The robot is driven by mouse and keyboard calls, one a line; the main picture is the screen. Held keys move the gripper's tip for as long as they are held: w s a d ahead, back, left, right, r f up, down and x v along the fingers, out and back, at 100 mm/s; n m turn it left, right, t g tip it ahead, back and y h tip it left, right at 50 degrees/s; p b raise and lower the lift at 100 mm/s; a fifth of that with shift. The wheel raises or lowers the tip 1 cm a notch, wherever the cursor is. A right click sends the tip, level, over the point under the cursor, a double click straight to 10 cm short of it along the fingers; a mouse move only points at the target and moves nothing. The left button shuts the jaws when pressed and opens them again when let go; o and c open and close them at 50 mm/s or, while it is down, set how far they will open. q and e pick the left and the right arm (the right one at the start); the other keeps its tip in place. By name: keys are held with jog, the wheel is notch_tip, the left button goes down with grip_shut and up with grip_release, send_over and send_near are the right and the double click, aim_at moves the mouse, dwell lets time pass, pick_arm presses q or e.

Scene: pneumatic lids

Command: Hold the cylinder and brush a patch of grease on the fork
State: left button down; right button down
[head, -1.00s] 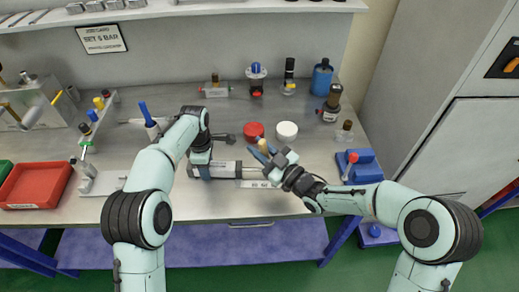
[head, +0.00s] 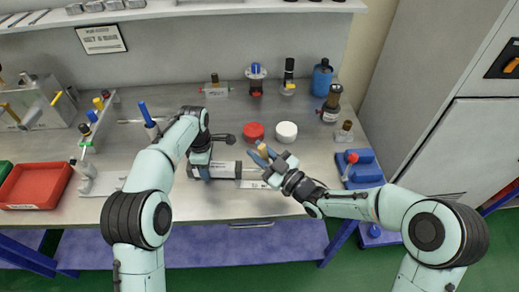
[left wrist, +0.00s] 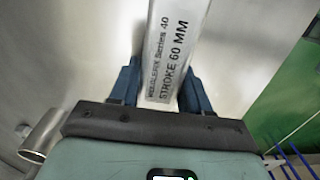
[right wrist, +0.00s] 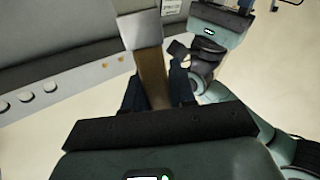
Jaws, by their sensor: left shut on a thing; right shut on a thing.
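The cylinder (head: 228,169) is a silvery body with dark end caps, lying on its side near the bench's front. My left gripper (head: 204,171) is shut on it. In the left wrist view the printed cylinder body (left wrist: 174,55) sits between the blue fingers. Its rod (head: 252,170) points right, towards my right gripper (head: 265,157). The fork at the rod's end is hidden or too small to tell. My right gripper is shut on the brush (head: 263,150); its wooden handle (right wrist: 152,75) and pale ferrule show in the right wrist view. The bristles cannot be made out.
A red round container (head: 253,131) and a white one (head: 286,132) stand just behind the grippers. A blue stand (head: 362,172) is at the right, a red tray (head: 34,185) at the left. Bottles and fittings line the back. A labelled strip (head: 258,184) lies in front.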

jog(key=shift+w, duration=0.1)
jog(key=shift+w, duration=0.4)
jog(key=shift+w, duration=0.45)
jog(key=shift+s, duration=0.15)
jog(key=shift+s+r, duration=0.1)
jog(key=shift+s, duration=0.25)
jog(key=shift+s, duration=0.15)
jog(key=shift+s, duration=0.35)
